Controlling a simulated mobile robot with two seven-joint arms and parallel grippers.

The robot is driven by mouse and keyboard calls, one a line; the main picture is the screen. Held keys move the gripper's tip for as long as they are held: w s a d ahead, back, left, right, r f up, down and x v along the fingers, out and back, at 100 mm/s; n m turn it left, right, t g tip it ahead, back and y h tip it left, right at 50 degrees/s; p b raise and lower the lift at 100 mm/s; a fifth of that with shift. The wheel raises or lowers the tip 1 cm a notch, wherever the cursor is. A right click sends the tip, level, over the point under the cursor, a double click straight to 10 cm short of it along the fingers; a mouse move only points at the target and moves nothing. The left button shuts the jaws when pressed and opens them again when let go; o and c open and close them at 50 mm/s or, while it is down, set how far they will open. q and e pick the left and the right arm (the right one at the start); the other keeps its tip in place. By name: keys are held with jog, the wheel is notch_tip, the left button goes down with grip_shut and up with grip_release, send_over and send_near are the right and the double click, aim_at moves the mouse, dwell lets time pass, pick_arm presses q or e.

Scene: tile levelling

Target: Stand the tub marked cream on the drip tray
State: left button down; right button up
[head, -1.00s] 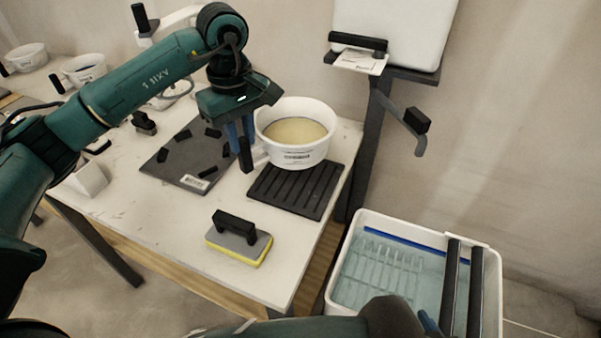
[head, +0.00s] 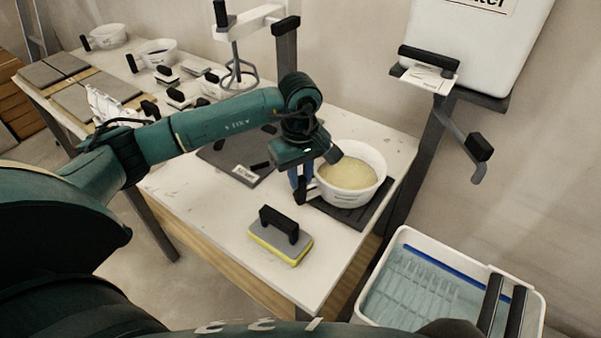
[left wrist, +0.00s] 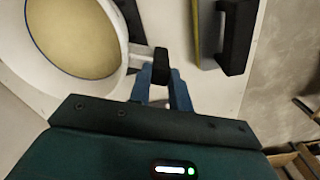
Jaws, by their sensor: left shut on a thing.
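The white tub (head: 347,190) holds a cream-coloured mix, with small print on its front too small to read. The black ribbed drip tray (head: 376,214) lies at the table's right end. The tub is upright over the tray and hides most of it; I cannot tell whether its base touches. My left gripper (head: 300,184) is shut on the tub's black handle, on the tub's left side. The left wrist view shows the blue fingers of the left gripper (left wrist: 162,88) at the handle, with the tub (left wrist: 110,22) at upper left. My right gripper's fingers are not in view.
A yellow-and-grey sponge float (head: 281,238) lies in front of the tray. A dark board (head: 232,165) with a label lies behind my left gripper. A water-filled white bucket (head: 398,240) stands below the table's right end. A stand with a white container (head: 475,45) rises behind.

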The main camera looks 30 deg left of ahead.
pick_arm(q)
jog(key=shift+r, duration=0.1)
jog(key=c, duration=1.3)
grip_release()
jog(key=shift+f, duration=0.25)
jog(key=shift+r, duration=0.1)
jog(key=shift+r, duration=0.25)
notch_tip(320, 180, up, 12)
jog(key=b, duration=0.1)
jog(key=shift+f, duration=0.15)
